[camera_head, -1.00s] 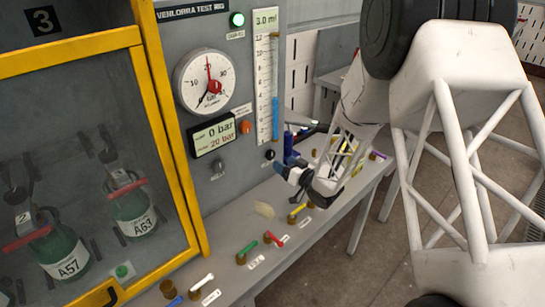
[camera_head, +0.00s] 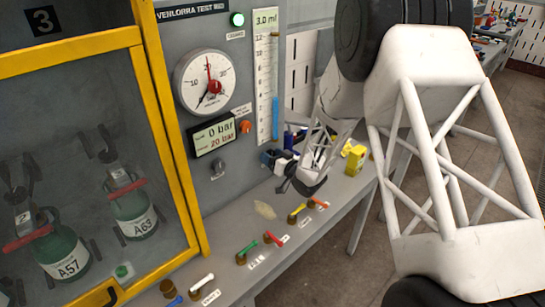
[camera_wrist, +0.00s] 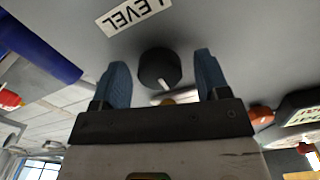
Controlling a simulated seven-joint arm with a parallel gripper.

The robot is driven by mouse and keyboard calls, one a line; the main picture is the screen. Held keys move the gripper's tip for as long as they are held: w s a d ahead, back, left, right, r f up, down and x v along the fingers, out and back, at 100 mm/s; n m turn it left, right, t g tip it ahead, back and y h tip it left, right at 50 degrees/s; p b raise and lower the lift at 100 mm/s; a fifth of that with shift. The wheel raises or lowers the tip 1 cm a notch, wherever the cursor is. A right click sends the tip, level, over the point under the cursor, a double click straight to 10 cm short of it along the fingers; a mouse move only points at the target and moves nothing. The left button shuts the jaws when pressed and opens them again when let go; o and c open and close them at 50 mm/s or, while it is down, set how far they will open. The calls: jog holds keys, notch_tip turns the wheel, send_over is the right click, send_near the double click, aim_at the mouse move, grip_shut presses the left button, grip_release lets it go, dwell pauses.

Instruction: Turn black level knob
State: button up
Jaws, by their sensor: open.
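The black level knob (camera_wrist: 159,69) shows in the wrist view on the grey panel, with a light pointer mark, just below the white LEVEL label (camera_wrist: 133,14), which appears upside down. My gripper (camera_wrist: 163,72) is open, with one blue finger on each side of the knob and a visible gap to each. I cannot tell how deep the fingers reach around it. In the head view my gripper (camera_head: 270,159) is against the panel below the level gauge (camera_head: 264,75), and it hides the knob.
A dark blue cylinder (camera_head: 290,139) stands close behind my gripper, also large in the wrist view (camera_wrist: 38,45). Coloured valve handles, including a red one (camera_head: 318,203) and a green one (camera_head: 247,248), line the bench below. A yellow block (camera_head: 355,159) is to the right.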

jog(key=c, duration=0.9)
jog(key=shift+c, duration=0.2)
jog(key=shift+n, duration=0.5)
jog(key=shift+f+n, duration=0.1)
jog(key=shift+n, duration=11.3)
jog(key=o, duration=0.9)
